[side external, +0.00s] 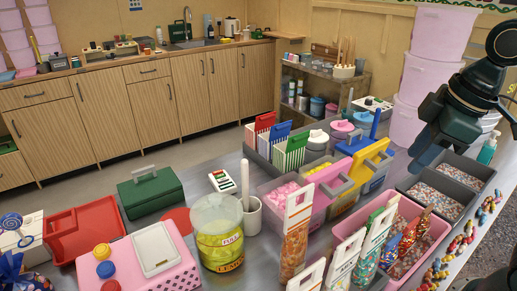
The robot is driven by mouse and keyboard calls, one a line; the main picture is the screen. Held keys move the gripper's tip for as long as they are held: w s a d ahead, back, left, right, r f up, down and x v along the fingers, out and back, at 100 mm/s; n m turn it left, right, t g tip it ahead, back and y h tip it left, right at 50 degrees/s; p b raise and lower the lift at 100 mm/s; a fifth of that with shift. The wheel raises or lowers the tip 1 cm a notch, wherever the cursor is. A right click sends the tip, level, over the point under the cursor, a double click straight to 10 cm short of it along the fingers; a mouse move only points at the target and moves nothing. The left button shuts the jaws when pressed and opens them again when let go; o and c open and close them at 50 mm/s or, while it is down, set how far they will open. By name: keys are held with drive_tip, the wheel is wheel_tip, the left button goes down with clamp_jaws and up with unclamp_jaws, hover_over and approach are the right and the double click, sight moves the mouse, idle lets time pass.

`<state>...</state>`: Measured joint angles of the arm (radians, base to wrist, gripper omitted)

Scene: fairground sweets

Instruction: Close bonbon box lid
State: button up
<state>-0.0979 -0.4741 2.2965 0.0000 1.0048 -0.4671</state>
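A row of lidded boxes stands in the middle of the metal table. A bin (280,188) holds pink round sweets. Which of these is the bonbon box I cannot tell for sure. My gripper (424,158), dark, hangs from the upper right, right of the yellow lid and apart from it. Its finger opening is not clear.
Grey trays of small sweets (462,168) lie below and right of my gripper. A pink tray (437,231) with wrapped bags stands in front. Tall sweet bags (295,240) and a clear tub (218,234) stand nearer. Striped bags (292,152) stand behind. Pink tubs (405,122) are stacked at right.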

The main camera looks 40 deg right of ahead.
sight(342, 186)
drive_tip(key=w+a+n+g, duration=0.1)
drive_tip(key=w+a+n, duration=0.1)
drive_tip(key=w+n, duration=0.1)
drive_tip(key=w+a+f+n+g, duration=0.1)
drive_tip(key=w+a+n, duration=0.1)
drive_tip(key=n, duration=0.2)
drive_tip(key=w+a+f+n+g, duration=0.1)
drive_tip(key=w+a+n, duration=0.1)
drive_tip(key=w+n, duration=0.1)
drive_tip(key=shift+w+a+n, duration=0.1)
drive_tip(key=shift+w+n, duration=0.25)
drive_tip(key=shift+n, duration=0.05)
drive_tip(key=shift+w+a+f+n+g, duration=0.1)
drive_tip(key=shift+w+a+n+g, duration=0.2)
drive_tip(key=shift+n, duration=0.1)
drive_tip(key=shift+f, duration=0.15)
drive_tip(key=shift+f, duration=4.3)
drive_tip(key=c, duration=0.6)
drive_tip(key=shift+r, duration=0.1)
